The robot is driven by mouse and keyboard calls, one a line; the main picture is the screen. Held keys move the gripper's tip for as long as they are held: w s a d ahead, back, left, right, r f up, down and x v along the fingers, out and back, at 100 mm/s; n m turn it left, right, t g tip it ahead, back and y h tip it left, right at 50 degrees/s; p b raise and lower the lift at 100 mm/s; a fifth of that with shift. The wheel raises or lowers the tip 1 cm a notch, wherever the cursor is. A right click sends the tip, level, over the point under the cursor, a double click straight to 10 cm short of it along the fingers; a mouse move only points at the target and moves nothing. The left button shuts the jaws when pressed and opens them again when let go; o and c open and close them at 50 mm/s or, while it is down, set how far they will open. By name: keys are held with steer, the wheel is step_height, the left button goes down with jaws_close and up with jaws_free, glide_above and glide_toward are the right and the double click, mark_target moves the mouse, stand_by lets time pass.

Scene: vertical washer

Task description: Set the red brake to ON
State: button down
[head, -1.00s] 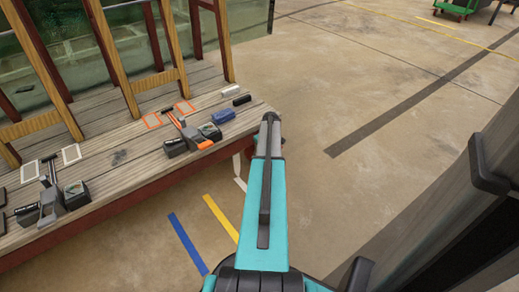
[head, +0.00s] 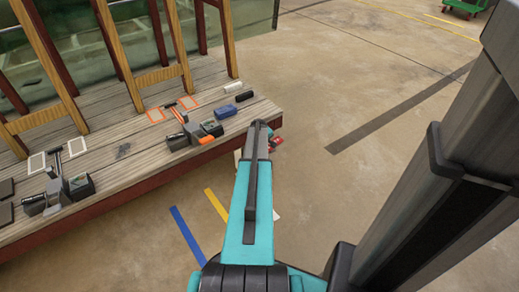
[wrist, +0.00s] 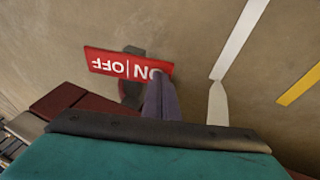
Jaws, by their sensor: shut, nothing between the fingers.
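The red brake's sign (wrist: 120,64), a red plate with white ON|OFF lettering, appears upside down in the wrist view, with ON at the right end. A dark grey part (wrist: 132,92) shows behind and below the plate; I cannot tell whether it is the lever. My gripper (wrist: 160,84) is shut and empty, its fingers overlapping the ON end in the picture. I cannot tell whether they touch it. In the head view a small red part (head: 276,142) shows just right of my arm, by the table's end. My fingers are hidden there.
A wooden bench (head: 120,170) at the left carries an orange-handled lever device (head: 198,133), a grey-handled one (head: 55,190), a blue object (head: 225,111) and wooden frames. Blue (head: 187,235) and yellow (head: 216,204) stripes mark the floor. Open floor lies at the right.

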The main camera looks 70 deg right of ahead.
steer(key=shift+s, duration=0.1)
stand_by(0.4)
steer(key=shift+r, duration=0.1)
steer(key=shift+a+r+p, duration=0.15)
steer(key=shift+r+p, duration=0.55)
steer(key=shift+r, duration=0.15)
steer(key=w+p+v, duration=0.1)
steer(key=p+v, duration=0.3)
steer(key=v, duration=0.7)
steer(key=shift+a+r, duration=0.25)
steer(key=shift+r, duration=0.15)
steer(key=shift+s, duration=0.1)
